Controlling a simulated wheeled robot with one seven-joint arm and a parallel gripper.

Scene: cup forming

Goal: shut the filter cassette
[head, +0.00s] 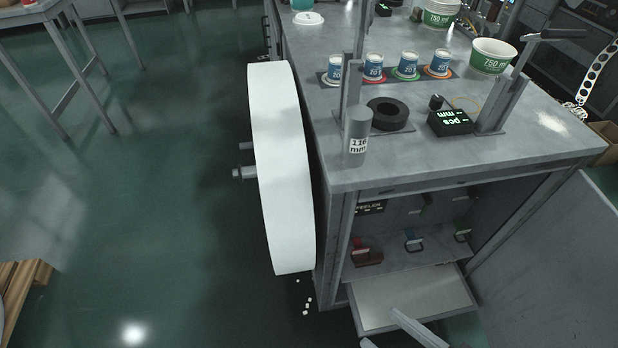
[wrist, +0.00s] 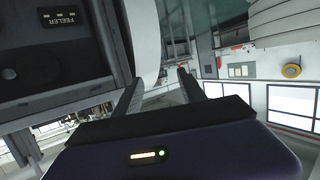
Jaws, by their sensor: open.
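A flat pale grey panel with a raised rim (head: 412,298) sticks out from the low front of the machine cabinet; it looks like the filter cassette, standing out from the opening, but no label on it is readable. My gripper (wrist: 159,77) shows in the wrist view with its two dark fingers apart and nothing between them. In the wrist view a dark cabinet part labelled FEELER (wrist: 66,18) is to the left of the fingers. The cassette cannot be made out in the wrist view. Pale bars cross the panel's lower edge in the head view; I cannot tell what they are.
A large white reel (head: 279,165) hangs on the cabinet's left side. A grey door (head: 555,260) stands open on the right. Small coloured handles (head: 414,244) sit inside the cabinet. Cups (head: 408,65) and a black ring (head: 387,113) stand on top. The floor at left is mostly clear.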

